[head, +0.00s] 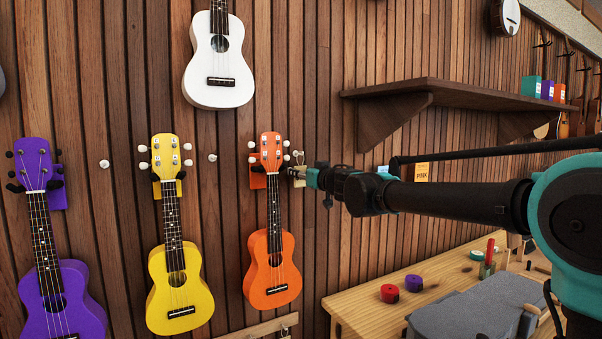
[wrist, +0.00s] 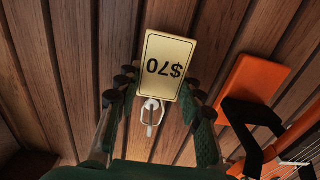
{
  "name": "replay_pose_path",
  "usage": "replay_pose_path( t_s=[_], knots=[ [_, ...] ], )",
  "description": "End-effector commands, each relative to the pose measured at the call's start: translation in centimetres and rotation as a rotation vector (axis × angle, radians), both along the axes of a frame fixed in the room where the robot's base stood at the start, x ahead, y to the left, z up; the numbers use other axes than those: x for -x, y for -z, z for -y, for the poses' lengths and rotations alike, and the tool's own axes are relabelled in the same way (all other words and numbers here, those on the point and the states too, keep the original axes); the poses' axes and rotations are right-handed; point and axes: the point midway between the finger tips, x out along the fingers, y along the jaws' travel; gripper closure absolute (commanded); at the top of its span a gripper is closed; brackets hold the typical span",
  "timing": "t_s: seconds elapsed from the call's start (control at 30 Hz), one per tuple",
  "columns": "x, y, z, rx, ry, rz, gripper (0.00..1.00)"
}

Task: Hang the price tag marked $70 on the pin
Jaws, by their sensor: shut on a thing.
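The cream price tag marked $70 (wrist: 166,66) is upside down in the wrist view, between the two fingers of my gripper (wrist: 160,92). My gripper is shut on it. A white pin (wrist: 152,104) with a thin pale loop beside it shows at the tag's lower edge. I cannot tell whether the loop is around the pin. In the head view my gripper (head: 304,177) is at the wall, just right of the orange ukulele's (head: 272,270) head. The tag shows small there, and a white pin (head: 298,154) is just above it.
The orange holder (wrist: 262,86) is close beside my gripper. Yellow (head: 180,285), purple (head: 60,300) and white (head: 218,70) ukuleles hang on the slatted wall. Other bare pins (head: 104,163) stick out. A shelf (head: 450,92) and a workbench (head: 360,310) are to the right.

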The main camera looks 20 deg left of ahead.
Motion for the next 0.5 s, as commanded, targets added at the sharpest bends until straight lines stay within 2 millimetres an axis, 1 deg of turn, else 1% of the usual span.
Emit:
replay_pose_path(
  t_s=[0.33, 0.37, 0.5],
  knots=[
    [0.01, -0.01, 0.01, 0.000, 0.000, 0.000, 0.76],
    [0.01, -0.01, 0.01, 0.000, 0.000, 0.000, 0.61],
    [0.01, -0.02, 0.02, 0.000, 0.000, 0.000, 0.43]
  ],
)
